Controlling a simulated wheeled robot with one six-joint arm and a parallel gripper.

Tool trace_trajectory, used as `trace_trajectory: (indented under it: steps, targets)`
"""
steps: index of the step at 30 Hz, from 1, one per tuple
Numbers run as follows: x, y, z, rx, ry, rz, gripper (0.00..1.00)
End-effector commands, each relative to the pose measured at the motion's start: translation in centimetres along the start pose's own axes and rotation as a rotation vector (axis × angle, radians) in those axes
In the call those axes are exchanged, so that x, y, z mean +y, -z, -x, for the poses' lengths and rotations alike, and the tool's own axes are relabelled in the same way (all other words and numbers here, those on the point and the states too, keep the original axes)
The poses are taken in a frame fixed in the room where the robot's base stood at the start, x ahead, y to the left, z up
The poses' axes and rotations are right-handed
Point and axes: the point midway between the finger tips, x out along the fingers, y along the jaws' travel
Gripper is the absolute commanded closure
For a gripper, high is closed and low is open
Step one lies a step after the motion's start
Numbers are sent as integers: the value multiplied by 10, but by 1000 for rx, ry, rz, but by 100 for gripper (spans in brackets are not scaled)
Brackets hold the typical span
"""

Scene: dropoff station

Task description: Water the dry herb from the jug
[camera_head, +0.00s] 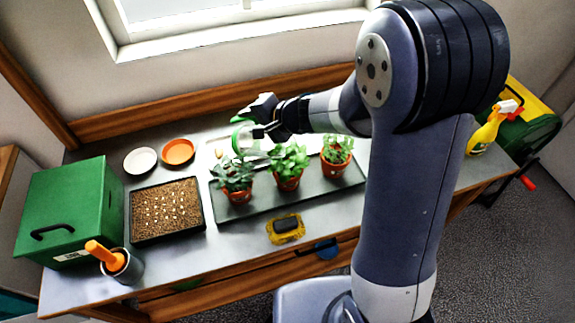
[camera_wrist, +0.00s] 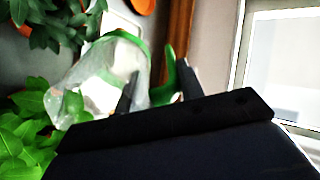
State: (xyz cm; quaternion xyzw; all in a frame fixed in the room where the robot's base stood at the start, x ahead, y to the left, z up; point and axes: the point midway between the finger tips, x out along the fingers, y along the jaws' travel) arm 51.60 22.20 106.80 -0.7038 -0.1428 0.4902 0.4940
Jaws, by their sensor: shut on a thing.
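My gripper (camera_head: 262,129) is shut on the green handle of a clear jug (camera_head: 239,139), behind the left and middle plants. In the wrist view the fingers (camera_wrist: 158,88) pinch the handle (camera_wrist: 175,72), and the clear jug body (camera_wrist: 105,72) with its green rim is beside leaves. I cannot tell the jug's tilt or its water level. Three potted herbs stand on a dark tray (camera_head: 262,207): a dark-leaved left one (camera_head: 236,173), a bright green middle one (camera_head: 288,160) and a right one (camera_head: 337,148) partly beside my arm. Which soil is dry is not clear.
A seed tray (camera_head: 166,211), a green box (camera_head: 72,208), a grey cup with an orange-handled tool (camera_head: 122,266), white (camera_head: 140,161) and orange (camera_head: 178,151) saucers are left. A yellow spray bottle (camera_head: 487,130) stands right.

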Motion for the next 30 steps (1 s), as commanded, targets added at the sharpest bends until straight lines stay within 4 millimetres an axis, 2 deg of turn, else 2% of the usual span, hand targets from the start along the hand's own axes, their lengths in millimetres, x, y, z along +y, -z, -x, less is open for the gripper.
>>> trace_trajectory:
  steps: [13, 20, 22, 30]
  targets:
    - [-2, 0, 1, 0, 7, -1, 100]
    - [-12, -2, -9, 7, -149, 21, 100]
    - [-6, -3, -16, 8, -182, 28, 100]
    - [-7, -3, -22, 14, -255, 35, 100]
